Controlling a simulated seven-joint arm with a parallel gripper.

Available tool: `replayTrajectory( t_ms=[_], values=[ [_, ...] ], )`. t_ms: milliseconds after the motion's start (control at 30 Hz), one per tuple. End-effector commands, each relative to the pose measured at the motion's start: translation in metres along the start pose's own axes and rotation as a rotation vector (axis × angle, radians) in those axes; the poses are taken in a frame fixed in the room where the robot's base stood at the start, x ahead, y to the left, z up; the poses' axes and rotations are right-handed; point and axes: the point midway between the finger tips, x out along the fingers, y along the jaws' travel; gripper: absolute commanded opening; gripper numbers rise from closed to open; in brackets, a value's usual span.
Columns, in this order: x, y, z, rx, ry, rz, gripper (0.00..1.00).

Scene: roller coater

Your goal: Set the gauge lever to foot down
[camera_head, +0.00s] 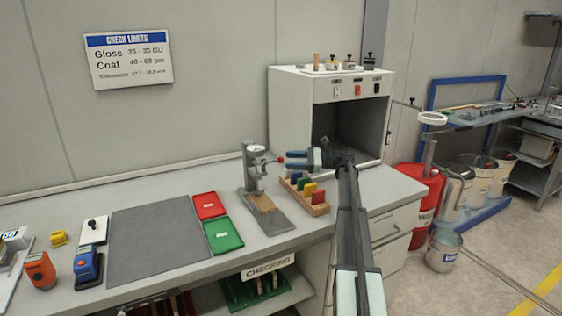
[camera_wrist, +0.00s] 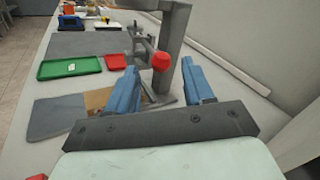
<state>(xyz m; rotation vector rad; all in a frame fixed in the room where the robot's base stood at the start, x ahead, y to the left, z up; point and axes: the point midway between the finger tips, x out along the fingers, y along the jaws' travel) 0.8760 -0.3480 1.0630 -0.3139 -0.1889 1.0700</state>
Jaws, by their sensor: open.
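The gauge stand (camera_head: 254,168) is a grey metal post with a round dial, standing on a grey base plate on the bench. Its lever ends in a red ball knob (camera_head: 281,160), which also shows in the wrist view (camera_wrist: 161,61). A tan panel (camera_head: 262,202) lies on the base plate under the gauge. My gripper (camera_head: 305,159) is just right of the red knob. In the wrist view its blue fingers (camera_wrist: 165,85) are apart, with the knob beyond and between them, not held. Whether the gauge foot touches the panel cannot be told.
A wooden rack (camera_head: 318,209) of coloured blocks stands right of the gauge, below my arm. A red tray (camera_head: 208,205) and a green tray (camera_head: 222,236) lie to its left. A white cabinet (camera_head: 300,95) with an open chamber stands behind my gripper.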

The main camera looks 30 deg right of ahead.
Motion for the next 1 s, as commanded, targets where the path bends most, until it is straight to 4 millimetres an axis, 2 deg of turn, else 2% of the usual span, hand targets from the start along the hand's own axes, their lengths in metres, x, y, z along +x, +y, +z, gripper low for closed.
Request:
replayTrajectory(
  t_ms=[100, 300, 767, 1000],
  values=[
    [0.019, 0.001, 0.000, 0.000, 0.000, 0.001, 0.52],
    [0.040, 0.000, 0.000, 0.000, 0.000, 0.000, 0.52],
    [0.048, 0.000, 0.000, 0.000, 0.001, 0.000, 0.52],
    [0.047, 0.000, 0.000, 0.000, 0.001, -0.001, 0.29]
  ],
)
